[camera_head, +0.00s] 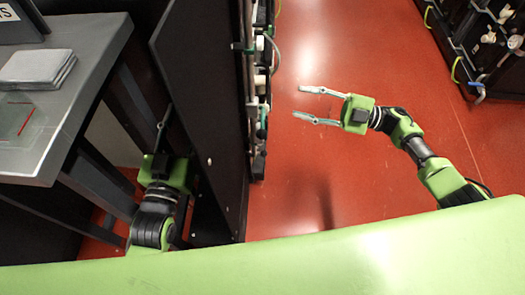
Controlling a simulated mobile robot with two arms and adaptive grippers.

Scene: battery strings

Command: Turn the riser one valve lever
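My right gripper (316,104) is open and empty. Its two grey fingers point left over the red floor, toward the edge of a black rack (205,90), with a clear gap between. Fittings and tubing (261,85) run along the rack's right side, seen steeply from above and very small. I cannot make out which of them is the riser one valve lever. My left gripper (164,122) is between the grey table and the rack's black side panel. One finger shows pointing up; whether it is open or shut is unclear.
A grey table (95,75) with a stack of grey sheets (38,67) and a clear plate with a red line (20,120) stands at the left. Another black rack with fittings (490,45) is at the upper right. Red floor (350,50) lies free between the racks.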

